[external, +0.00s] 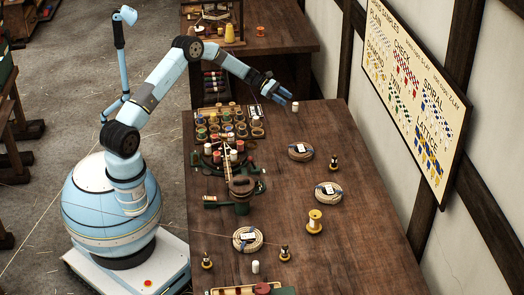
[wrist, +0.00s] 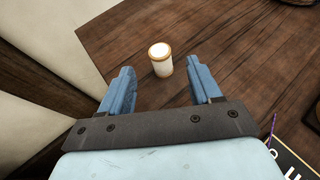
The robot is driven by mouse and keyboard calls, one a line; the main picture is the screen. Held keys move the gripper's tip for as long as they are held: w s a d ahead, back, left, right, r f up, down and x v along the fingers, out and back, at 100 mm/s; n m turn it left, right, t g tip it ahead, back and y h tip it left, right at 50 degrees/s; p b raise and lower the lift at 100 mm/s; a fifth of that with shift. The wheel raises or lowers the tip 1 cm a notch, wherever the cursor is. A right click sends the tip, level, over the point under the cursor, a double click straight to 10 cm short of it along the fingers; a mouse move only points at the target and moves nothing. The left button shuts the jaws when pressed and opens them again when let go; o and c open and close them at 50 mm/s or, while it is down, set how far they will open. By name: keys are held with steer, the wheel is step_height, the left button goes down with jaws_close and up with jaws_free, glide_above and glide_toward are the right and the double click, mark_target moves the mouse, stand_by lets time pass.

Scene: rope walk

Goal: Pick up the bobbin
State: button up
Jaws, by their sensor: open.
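A small white bobbin with tan rims (wrist: 161,61) stands upright on the wooden table in the wrist view, just beyond and between my fingertips. In the external view this bobbin (external: 295,106) stands alone near the table's far end. My gripper (external: 280,93) is just left of it and above the table there. In the wrist view my gripper (wrist: 160,80) has its two blue fingers spread apart with nothing between them. Another white bobbin-like piece (external: 255,267) stands near the table's front.
Rope coils (external: 301,152), a yellow spool (external: 314,222) and small dark-and-brass pieces (external: 333,163) stand on the table (external: 350,240). A tray of coloured spools (external: 222,128) and a green braiding device (external: 242,192) lie along its left side. A wall with a chart (external: 415,90) is at right.

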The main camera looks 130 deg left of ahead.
mark_target(299, 112)
steer(key=x, duration=0.8)
steer(key=shift+w+a+f, duration=0.1)
steer(key=shift+w+f, duration=0.05)
steer(key=shift+w, duration=0.2)
steer(key=c, duration=1)
